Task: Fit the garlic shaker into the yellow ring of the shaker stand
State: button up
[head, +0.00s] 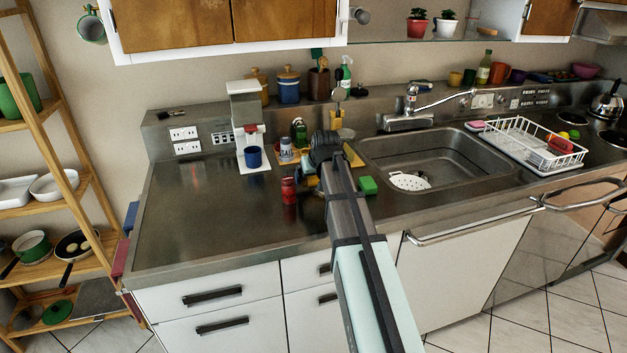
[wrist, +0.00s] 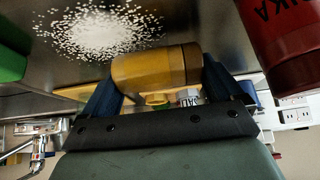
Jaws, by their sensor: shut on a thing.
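My gripper (wrist: 158,76) is shut on a yellow-brown shaker (wrist: 145,68), taken to be the garlic shaker, lying across the wrist view between the two dark blue fingers. Its label is not visible. In the head view my arm and gripper (head: 314,183) hide most of it, just above the counter. The stand seems to be the tan board (head: 354,157) behind my gripper; its rings are mostly hidden. A small yellow part (wrist: 156,99) shows behind the held shaker; I cannot tell whether it is the yellow ring. A white salt shaker (head: 286,150) stands at the board's left.
A red shaker (head: 289,191) stands close left of my gripper. White grains (wrist: 100,30) are spilled on the counter. The counter's left side (head: 195,205) is clear.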

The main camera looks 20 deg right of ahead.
notch_tip(320, 180, up, 8)
jog(key=shift+r, duration=0.1)
jog(key=shift+s+r+m, duration=0.1)
jog(key=shift+r+m, duration=0.15)
jog(key=shift+m, duration=0.15)
jog(key=shift+s+d+m+h, duration=0.1)
jog(key=shift+s+m+h, duration=0.05)
jog(key=shift+m+h, duration=0.3)
jog(key=s+f+m+h, duration=0.2)
jog(key=s+m, duration=0.2)
jog(key=s, duration=0.6)
jog(key=s+a+r+n, duration=0.1)
jog(key=s+a, duration=0.3)
jog(key=a, duration=0.6)
jog(key=shift+n+y, duration=0.45)
jog(key=shift+n, duration=0.2)
jog(key=shift+a+r, duration=0.1)
